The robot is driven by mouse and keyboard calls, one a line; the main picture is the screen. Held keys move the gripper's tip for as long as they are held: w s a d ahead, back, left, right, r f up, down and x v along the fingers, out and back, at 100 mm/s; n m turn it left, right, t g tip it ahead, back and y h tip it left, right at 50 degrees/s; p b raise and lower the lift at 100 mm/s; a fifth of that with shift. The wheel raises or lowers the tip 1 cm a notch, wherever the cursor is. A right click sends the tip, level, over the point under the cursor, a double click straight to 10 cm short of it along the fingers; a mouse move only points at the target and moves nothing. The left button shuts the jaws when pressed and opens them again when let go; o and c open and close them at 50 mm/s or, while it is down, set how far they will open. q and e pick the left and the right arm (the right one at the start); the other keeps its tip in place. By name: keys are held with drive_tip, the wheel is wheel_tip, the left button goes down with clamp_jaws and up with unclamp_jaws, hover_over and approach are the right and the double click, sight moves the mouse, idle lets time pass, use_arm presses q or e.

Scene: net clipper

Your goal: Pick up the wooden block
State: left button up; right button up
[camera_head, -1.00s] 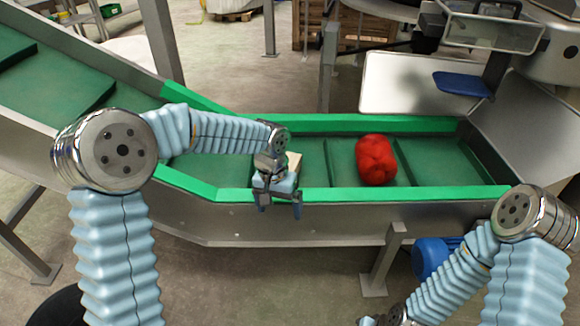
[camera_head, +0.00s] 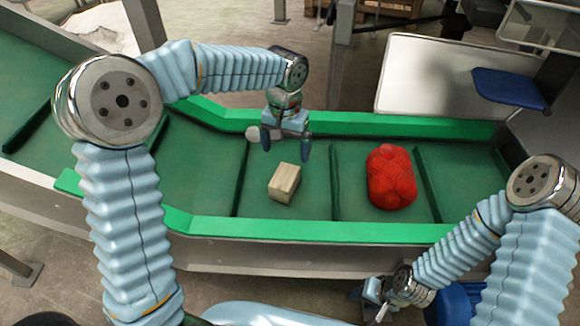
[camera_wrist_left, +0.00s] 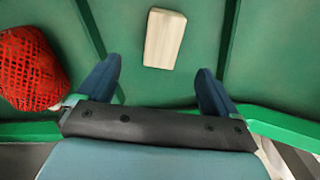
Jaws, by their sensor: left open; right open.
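The wooden block (camera_head: 284,183) is a pale, rectangular piece lying on the green conveyor belt. In the left wrist view the block (camera_wrist_left: 164,39) lies beyond the fingertips, between their lines and apart from both. My left gripper (camera_head: 285,150) is open and empty, above the belt and behind the block in the head view. Its two blue fingers also show in the left wrist view (camera_wrist_left: 158,82). My right gripper (camera_head: 372,300) is low at the bottom right, in front of the conveyor and away from the block; its fingers are small and partly hidden.
A red netted bundle (camera_head: 391,177) lies on the belt right of the block, past a raised cleat (camera_head: 335,185). Green side rails (camera_head: 300,228) border the belt. A small pale round thing (camera_head: 252,133) lies near the far rail. Bare belt surrounds the block.

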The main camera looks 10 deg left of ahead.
sight(285, 176)
use_arm(q)
drive_tip(key=f+b, duration=0.1)
drive_tip(key=f, duration=0.7)
drive_tip(key=shift+w+f, duration=0.1)
drive_tip(key=shift+w, duration=0.1)
drive_tip(key=f, duration=0.5)
drive_tip(key=shift+a+f, duration=0.2)
drive_tip(key=shift+a, duration=0.05)
drive_tip(key=c, duration=1.1)
drive_tip(key=shift+r, duration=0.1)
drive_tip(key=shift+c, duration=0.2)
